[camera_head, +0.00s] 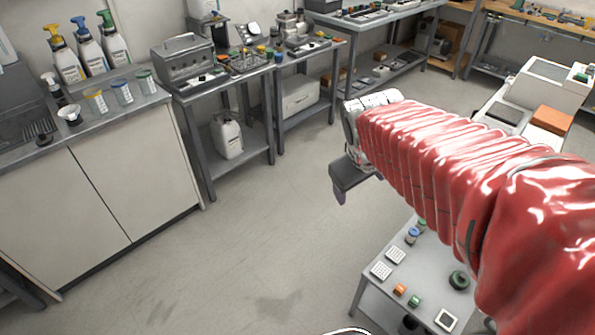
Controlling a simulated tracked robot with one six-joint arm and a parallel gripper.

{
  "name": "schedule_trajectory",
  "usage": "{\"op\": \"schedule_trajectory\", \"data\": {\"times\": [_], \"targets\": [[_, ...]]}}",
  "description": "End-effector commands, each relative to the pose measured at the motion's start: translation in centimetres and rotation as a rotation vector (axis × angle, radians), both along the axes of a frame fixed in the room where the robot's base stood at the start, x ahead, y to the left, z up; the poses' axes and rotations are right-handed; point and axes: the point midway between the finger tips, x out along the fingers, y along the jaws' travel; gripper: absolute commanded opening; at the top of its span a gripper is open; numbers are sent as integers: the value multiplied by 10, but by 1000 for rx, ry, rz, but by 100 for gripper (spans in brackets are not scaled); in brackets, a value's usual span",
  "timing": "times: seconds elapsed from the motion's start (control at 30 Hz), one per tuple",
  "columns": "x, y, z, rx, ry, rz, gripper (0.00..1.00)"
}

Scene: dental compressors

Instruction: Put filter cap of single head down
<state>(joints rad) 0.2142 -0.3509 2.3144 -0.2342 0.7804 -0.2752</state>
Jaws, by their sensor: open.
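My red-sleeved arm reaches in from the right. My gripper (342,190) is the dark grey end below the white wrist, out over bare floor. It is open, and I see nothing held in it. I cannot pick out a single-head compressor or its filter cap for sure. A dark round ring-like part (459,280) lies on the low grey table (378,306) below my arm; I cannot tell whether it is the cap. My arm hides part of this table.
Small orange (400,290) and green (414,300) parts and white trays (381,271) share the low table. A white cabinet (130,195) stands left. Benches with instruments line the back wall. A wide stretch of floor (235,240) is clear in the middle.

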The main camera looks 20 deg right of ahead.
Motion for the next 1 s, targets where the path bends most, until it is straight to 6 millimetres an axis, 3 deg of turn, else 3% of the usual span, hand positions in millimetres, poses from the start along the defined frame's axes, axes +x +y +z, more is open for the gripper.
{"op": "schedule_trajectory", "data": {"times": [0.2,0.5,0.7,1.0], "targets": [[-33,52,15,113,-76,-48,72],[-79,110,22,278,-141,-101,72],[-90,122,21,323,-150,-116,72],[-90,122,21,324,-150,-116,72]]}}
